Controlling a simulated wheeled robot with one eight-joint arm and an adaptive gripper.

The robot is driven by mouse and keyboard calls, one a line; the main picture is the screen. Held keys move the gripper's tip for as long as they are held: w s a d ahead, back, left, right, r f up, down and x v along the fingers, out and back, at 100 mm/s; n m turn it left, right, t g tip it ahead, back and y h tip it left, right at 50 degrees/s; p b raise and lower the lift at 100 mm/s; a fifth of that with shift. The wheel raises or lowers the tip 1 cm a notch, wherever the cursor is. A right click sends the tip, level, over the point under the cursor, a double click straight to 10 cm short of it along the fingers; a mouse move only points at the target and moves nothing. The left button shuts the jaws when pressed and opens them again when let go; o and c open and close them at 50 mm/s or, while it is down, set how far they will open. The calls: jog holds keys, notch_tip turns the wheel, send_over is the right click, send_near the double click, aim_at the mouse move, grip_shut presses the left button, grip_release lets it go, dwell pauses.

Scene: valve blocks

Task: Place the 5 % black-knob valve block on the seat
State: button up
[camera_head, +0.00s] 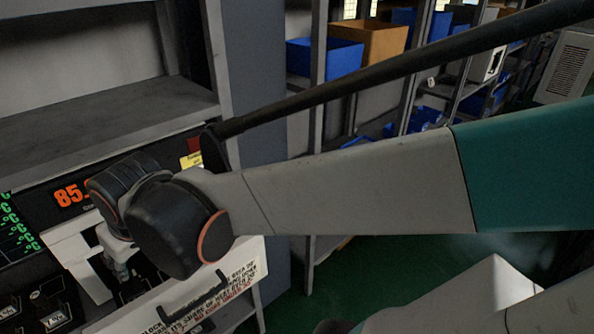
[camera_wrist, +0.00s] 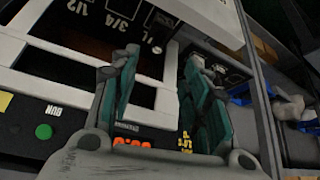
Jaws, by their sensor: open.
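My gripper (camera_wrist: 162,57) is open in the wrist view, its two teal fingers apart over a white-framed machine. I see nothing held between them. In the head view my wrist covers much of the machine, and only a small part of the gripper (camera_head: 117,262) shows below it. Dark blocks with white labels (camera_head: 55,318) stand at the lower left of the head view. I cannot read a 5 % label or make out a black knob on them. A dark panel marked 1/2 and 3/4 (camera_wrist: 105,20) lies beyond the fingers. I cannot identify the seat for certain.
A white plate with a black handle and printed warning (camera_head: 195,300) is close below my wrist. An orange digital display (camera_head: 70,194) is on the machine. A green button (camera_wrist: 43,131) sits at the wrist view's left. Shelves with blue bins (camera_head: 325,58) stand behind.

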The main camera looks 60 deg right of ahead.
jog(key=s+r+t, duration=0.1)
jog(key=s, duration=0.7)
jog(key=shift+r, duration=0.15)
jog(key=shift+c, duration=0.3)
dwell(0.5)
